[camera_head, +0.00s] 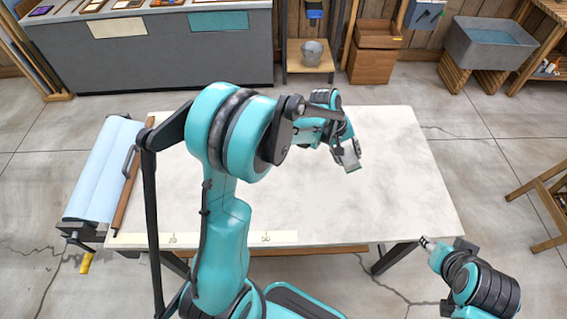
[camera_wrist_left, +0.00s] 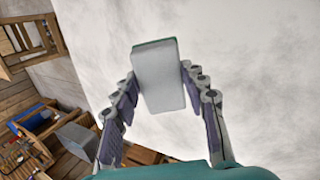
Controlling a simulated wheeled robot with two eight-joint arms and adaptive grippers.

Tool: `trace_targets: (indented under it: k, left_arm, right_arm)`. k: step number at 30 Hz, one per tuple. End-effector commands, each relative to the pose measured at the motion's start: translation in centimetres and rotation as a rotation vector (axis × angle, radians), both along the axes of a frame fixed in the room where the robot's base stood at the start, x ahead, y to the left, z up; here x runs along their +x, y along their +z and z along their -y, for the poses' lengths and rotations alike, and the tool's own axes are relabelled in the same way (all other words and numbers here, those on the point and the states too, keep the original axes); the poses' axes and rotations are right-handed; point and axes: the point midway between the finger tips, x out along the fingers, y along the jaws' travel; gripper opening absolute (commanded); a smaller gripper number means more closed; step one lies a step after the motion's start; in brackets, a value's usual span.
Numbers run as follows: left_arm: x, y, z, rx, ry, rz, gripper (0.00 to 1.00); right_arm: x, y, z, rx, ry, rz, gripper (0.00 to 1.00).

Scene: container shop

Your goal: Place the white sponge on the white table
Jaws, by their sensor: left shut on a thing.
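The white sponge (camera_wrist_left: 158,78) is a pale block with a thin green edge, held between the two fingers of my left gripper (camera_wrist_left: 158,82) in the left wrist view. In the head view, my left gripper (camera_head: 342,148) is over the right half of the white table (camera_head: 400,195), and the sponge (camera_head: 351,157) shows at its tip. I cannot tell whether the sponge touches the table. My right gripper (camera_head: 428,243) is off the table's front right corner, too small to tell open or shut. My left arm hides the table's middle left.
A pale blue roll (camera_head: 103,170) lies along the table's left end, beside a brown bar (camera_head: 133,180). The table's right part is clear. A grey counter (camera_head: 150,55) stands behind.

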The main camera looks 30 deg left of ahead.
Motion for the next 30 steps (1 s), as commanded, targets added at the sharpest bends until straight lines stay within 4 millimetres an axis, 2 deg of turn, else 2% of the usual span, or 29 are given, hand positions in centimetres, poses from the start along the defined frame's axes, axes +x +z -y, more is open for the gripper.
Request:
trace_targets:
  k: [3,6,9,14,24,30]
  left_arm:
    - [-4.1,-0.6,-3.1,0.197,-0.116,-0.100,0.16]
    - [-6.8,-0.3,-5.6,0.301,-0.149,-0.144,0.16]
    - [-8.5,0.2,-7.2,0.356,-0.160,-0.167,0.16]
    - [-9.8,-0.3,-9.2,0.382,-0.156,-0.180,0.16]
    - [-12.7,-5.1,-16.3,0.381,-0.154,-0.179,0.16]
    - [-13.7,-6.4,-18.5,0.380,-0.158,-0.177,0.16]
  right_arm:
    - [0.0,0.5,0.0,0.000,0.000,0.000,0.40]
    - [0.0,0.7,0.0,0.000,0.000,0.000,0.40]
    - [0.0,0.8,0.0,0.000,0.000,0.000,0.40]
    - [0.0,0.3,0.0,0.000,0.000,0.000,0.40]
    - [0.0,-2.1,0.0,0.000,0.000,0.000,0.40]
    - [0.0,-2.7,0.0,0.000,0.000,0.000,0.40]
